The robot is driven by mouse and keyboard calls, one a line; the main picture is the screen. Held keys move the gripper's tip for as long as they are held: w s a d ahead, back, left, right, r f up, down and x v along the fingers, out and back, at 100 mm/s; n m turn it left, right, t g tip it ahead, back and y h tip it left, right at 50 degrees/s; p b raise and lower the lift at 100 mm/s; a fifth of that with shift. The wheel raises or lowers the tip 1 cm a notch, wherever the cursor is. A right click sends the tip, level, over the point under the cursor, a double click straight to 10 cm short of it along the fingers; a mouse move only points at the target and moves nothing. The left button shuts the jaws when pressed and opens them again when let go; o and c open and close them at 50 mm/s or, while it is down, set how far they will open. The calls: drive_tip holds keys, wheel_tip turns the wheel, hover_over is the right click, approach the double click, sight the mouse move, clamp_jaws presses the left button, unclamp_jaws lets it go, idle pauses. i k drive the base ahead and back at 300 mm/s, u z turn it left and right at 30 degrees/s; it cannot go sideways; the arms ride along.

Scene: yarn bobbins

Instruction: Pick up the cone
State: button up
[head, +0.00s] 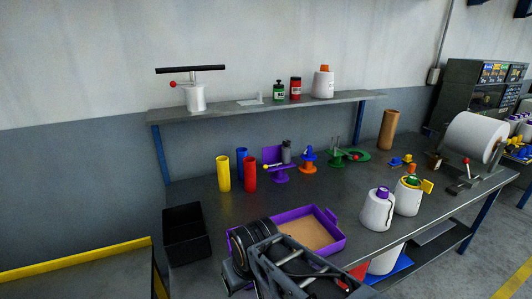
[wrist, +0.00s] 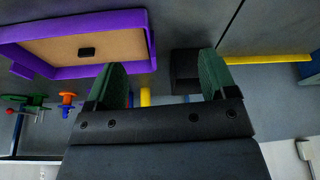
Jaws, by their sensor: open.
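Several white yarn cones show in the head view. One cone with a purple top (head: 377,212) stands upright on the bench at the right. Another cone with a green and yellow top (head: 408,198) stands just right of it. A cone with an orange top (head: 322,85) stands on the wall shelf, and a white cone (head: 386,263) shows partly below the bench edge. My gripper (wrist: 162,78) is open and empty in the wrist view, its two green fingers apart. No cone shows between or near them. In the head view my arm covers the front of the bench, and its fingertips cannot be made out.
A purple tray (head: 339,241) lies on the bench beside my arm, left of the cones. A black bin (head: 184,243) is at the left. Yellow (head: 223,174), blue and red tubes stand behind. A large white roll (head: 474,137) is at the right.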

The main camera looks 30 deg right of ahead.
sight(408, 201)
drive_tip(key=z, duration=3.2)
drive_tip(key=i, duration=2.15)
drive_tip(key=u, duration=2.3)
